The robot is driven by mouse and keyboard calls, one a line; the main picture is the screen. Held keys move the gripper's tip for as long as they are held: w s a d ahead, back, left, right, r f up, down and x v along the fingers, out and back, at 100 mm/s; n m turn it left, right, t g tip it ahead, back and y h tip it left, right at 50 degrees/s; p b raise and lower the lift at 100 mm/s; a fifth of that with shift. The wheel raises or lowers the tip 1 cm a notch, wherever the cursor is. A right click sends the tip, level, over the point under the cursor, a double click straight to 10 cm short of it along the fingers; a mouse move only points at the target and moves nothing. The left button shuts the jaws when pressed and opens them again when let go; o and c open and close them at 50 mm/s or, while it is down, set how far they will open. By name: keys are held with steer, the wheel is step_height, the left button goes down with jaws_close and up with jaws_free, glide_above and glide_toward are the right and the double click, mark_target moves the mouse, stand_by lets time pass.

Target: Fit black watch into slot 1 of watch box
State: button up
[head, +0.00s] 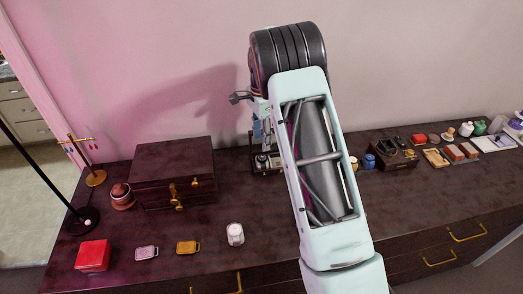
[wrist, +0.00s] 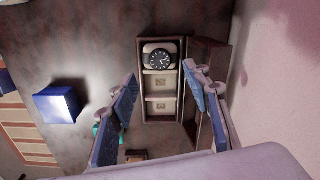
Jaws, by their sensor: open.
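The watch box (wrist: 143,95) is an open dark case with a row of pale compartments, centred in the wrist view. A black watch (wrist: 160,59) with a dark round face sits in its top compartment there; the lower two visible compartments hold pale cushions and no watch. I cannot tell which slot is number 1. My gripper (wrist: 160,76) is open, its blue-padded fingers on either side of the box in that view, with nothing between the pads. In the head view, my arm hides much of the watch box (head: 257,170), and my gripper hangs above it.
A closed dark chest (head: 172,170) stands left of the watch box. In front lie a red box (head: 92,256), a pink watch (head: 147,252), a yellow watch (head: 187,247) and a white item (head: 235,234). A blue box (wrist: 57,103) shows in the wrist view. The wall is close behind.

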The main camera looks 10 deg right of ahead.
steer(key=shift+r, duration=2.2)
